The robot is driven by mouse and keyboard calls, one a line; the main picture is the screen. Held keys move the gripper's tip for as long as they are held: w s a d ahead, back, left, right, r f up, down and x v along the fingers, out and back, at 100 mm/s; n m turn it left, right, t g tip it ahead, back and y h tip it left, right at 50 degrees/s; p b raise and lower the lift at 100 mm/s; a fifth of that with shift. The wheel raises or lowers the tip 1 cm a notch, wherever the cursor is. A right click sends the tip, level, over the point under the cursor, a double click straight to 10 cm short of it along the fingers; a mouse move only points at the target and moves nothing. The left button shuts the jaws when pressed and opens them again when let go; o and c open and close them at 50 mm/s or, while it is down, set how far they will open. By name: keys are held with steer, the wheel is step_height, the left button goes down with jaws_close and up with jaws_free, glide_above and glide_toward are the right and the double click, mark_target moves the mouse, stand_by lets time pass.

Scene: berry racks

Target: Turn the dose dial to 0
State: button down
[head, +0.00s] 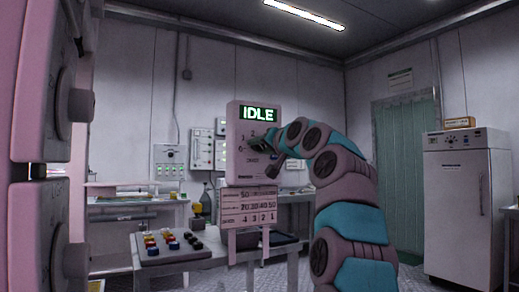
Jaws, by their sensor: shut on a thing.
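The dose dial (258,146) is a dark knob on the front of a pale upright control box (236,169). A green-lit display (258,114) at the top of the box reads IDLE. Small marks stand around the dial, too small to read surely. My gripper (266,147) reaches in from the right and is shut on the dial. Its dark fingers and wrist hide part of the dial, so I cannot tell which number it points to.
A chart (250,207) with rows of numbers hangs below the box. A tray of coloured buttons or caps (172,256) lies on a bench at the lower left. Large pink equipment (36,110) fills the left edge. A white cabinet (466,210) stands at the right.

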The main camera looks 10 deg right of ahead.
steer(key=n, duration=0.3)
steer(key=shift+w+f+n, duration=0.1)
steer(key=shift+f+n, duration=0.05)
steer(key=shift+n, duration=0.15)
steer(key=n, duration=0.2)
steer(key=shift+n, duration=0.4)
steer(key=shift+n+p, duration=0.3)
steer(key=shift+n, duration=0.6)
steer(key=shift+n+p, duration=0.4)
steer(key=shift+n, duration=1.2)
steer(key=shift+r+n, duration=0.2)
steer(key=shift+n, duration=0.1)
steer(key=c, duration=0.5)
jaws_free()
